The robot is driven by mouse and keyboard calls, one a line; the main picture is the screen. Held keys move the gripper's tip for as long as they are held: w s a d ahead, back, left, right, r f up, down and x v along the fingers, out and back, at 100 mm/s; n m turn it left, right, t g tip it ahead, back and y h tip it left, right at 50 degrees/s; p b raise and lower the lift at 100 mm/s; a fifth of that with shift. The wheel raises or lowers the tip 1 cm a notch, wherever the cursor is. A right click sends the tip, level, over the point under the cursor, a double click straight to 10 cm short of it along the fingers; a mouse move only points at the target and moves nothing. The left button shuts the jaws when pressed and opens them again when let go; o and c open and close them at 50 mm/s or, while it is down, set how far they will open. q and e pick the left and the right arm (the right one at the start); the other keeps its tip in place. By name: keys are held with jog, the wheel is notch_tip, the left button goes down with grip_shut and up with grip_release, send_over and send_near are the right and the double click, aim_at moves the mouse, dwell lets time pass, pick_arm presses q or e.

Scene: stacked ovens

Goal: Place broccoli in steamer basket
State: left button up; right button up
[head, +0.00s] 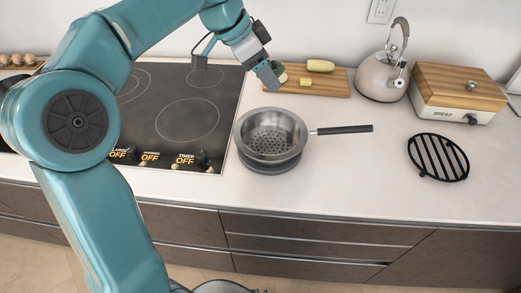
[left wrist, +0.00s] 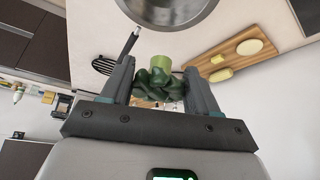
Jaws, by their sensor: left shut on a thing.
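My left gripper (head: 272,76) is above the counter, between the cooktop and the cutting board, up and behind the steamer basket. In the left wrist view its two fingers (left wrist: 160,85) are shut on the green broccoli (left wrist: 158,86), whose pale stalk points toward the basket. In the head view the broccoli (head: 283,76) is mostly hidden behind the fingers. My right gripper is not in view.
A wooden cutting board (head: 335,88) with corn pieces (head: 320,66) lies behind the basket. A kettle (head: 381,77) and bread box (head: 457,95) stand at the back right. A black trivet (head: 438,157) lies right. The cooktop (head: 178,112) is left. Counter between basket handle and trivet is clear.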

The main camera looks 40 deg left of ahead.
pick_arm(q)
jog(key=shift+s+d+r, duration=0.2)
jog(key=b, duration=0.3)
send_over(273, 143)
jog(key=s+a, duration=0.1)
jog(key=s, duration=0.1)
notch_tip(273, 143, down, 15)
jog(key=shift+w+f, duration=0.1)
jog(key=shift+w, duration=0.05)
notch_tip(273, 143, down, 4)
jog(key=shift+f, duration=0.35)
